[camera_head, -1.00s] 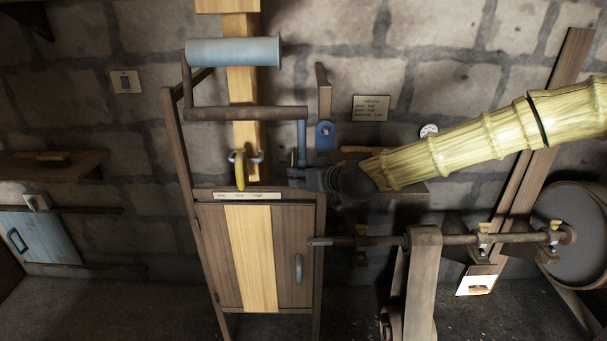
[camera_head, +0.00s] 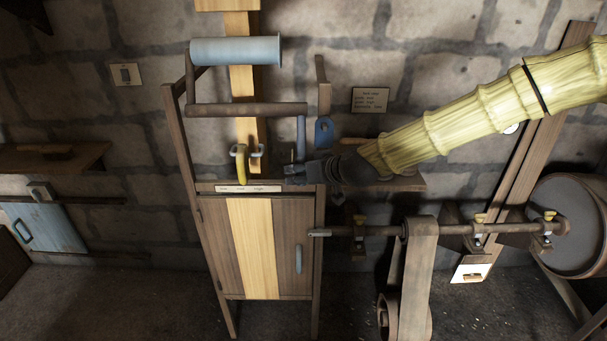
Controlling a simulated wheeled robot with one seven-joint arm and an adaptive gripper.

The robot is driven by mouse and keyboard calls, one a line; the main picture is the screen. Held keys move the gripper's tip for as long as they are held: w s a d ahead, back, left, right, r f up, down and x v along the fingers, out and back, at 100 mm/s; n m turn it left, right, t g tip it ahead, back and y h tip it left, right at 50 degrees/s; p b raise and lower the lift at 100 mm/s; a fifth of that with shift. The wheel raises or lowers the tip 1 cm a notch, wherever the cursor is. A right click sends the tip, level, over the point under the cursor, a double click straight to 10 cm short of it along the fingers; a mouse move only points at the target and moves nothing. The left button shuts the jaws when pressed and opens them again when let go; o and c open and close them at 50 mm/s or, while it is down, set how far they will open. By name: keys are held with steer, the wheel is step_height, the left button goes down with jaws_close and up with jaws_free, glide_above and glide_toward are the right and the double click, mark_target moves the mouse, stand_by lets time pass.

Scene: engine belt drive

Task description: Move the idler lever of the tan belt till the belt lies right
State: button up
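A tan belt-like strip (camera_head: 242,85) runs down the wall behind a wooden cabinet. A similar light strip (camera_head: 254,245) runs down the cabinet front. A short yellow lever (camera_head: 241,163) stands on the cabinet top in front of the tan strip. A blue upright lever (camera_head: 301,135) stands to its right. I cannot tell which lever is the idler's. My dark gripper (camera_head: 291,173) points left at the cabinet's top right edge, close to the blue lever's foot. Its fingers are small and dark; their opening and any contact with the lever are unclear.
A grey-blue roller (camera_head: 236,50) sits on a frame above the cabinet (camera_head: 212,245). A horizontal shaft (camera_head: 450,230) carries a brown belt (camera_head: 418,275) at right, with a large drum (camera_head: 575,225) at its far end. A written plate (camera_head: 370,100) hangs on the wall.

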steer(key=shift+s+r, duration=0.1)
steer(key=v, duration=1.1)
steer(key=shift+s+d, duration=0.25)
steer(key=shift+s, duration=0.05)
stand_by(0.3)
steer(key=s+d+f+m+g+h, duration=0.15)
steer(key=s+f, duration=0.35)
steer(key=f, duration=0.6)
steer(key=s+d+f+m+g+h, duration=0.1)
steer(key=s+d+f, duration=0.3)
steer(key=f, duration=0.6)
steer(key=s+d+f+m+g+h, duration=0.1)
steer(key=s+f+g, duration=0.1)
steer(key=s+f, duration=0.65)
steer(key=s+d+f+m+g+h, duration=0.1)
steer(key=s+d+f+g+h, duration=0.1)
steer(key=s+d+f, duration=0.3)
steer(key=s+d+f+g+h, duration=0.2)
steer(key=s+d+f, duration=0.3)
steer(key=s+f, duration=0.9)
steer(key=s, duration=0.4)
steer(key=shift+s+m, duration=0.3)
steer(key=shift+m, duration=0.05)
